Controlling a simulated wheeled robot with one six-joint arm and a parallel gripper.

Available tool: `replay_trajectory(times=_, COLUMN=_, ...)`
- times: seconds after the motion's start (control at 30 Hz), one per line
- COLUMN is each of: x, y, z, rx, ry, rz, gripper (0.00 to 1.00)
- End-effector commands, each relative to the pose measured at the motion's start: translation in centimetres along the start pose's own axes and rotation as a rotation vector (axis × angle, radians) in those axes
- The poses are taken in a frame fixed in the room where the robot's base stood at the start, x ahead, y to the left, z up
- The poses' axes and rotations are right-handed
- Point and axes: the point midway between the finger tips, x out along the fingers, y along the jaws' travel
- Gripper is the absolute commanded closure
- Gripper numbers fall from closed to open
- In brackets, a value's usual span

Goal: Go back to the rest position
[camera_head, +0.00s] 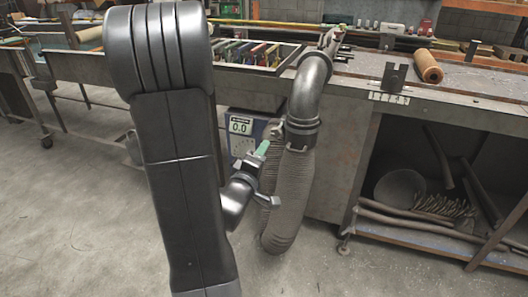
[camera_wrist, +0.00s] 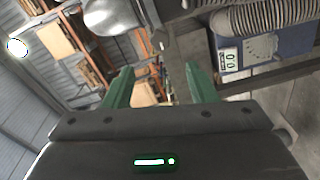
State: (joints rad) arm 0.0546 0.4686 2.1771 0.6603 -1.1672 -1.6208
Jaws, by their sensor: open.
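My gripper (camera_head: 266,150) is in front of the workbench, in the middle of the head view, partly hidden behind my own arm. Its two green fingers stand apart in the wrist view (camera_wrist: 160,82), with nothing between them. A grey ribbed hose (camera_head: 285,205) hangs from a dark metal elbow duct (camera_head: 312,85) just right of the gripper. The hose also shows at the top right of the wrist view (camera_wrist: 265,17). I cannot tell whether gripper and hose touch.
A blue box with a 0.0 display (camera_head: 240,127) stands behind the gripper. The long workbench (camera_head: 350,95) carries a tool tray (camera_head: 295,60) and a brown roll (camera_head: 427,66). A low shelf (camera_head: 430,235) holds scrap at right. Concrete floor (camera_head: 80,210) is clear at left.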

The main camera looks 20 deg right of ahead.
Motion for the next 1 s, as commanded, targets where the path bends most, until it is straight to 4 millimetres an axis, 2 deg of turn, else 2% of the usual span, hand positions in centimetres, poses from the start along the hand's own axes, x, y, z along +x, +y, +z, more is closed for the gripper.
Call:
replay_trajectory(times=0.3, x=0.1, y=0.0, z=0.0, rx=0.0, ry=-0.001, rz=0.0, gripper=0.48)
replay_trajectory(times=0.47, x=1.4, y=0.0, z=0.1, rx=0.001, ry=-0.003, rz=0.0, gripper=0.48)
replay_trajectory(times=1.0, x=11.5, y=0.0, z=0.1, rx=0.001, ry=-0.003, rz=0.0, gripper=0.48)
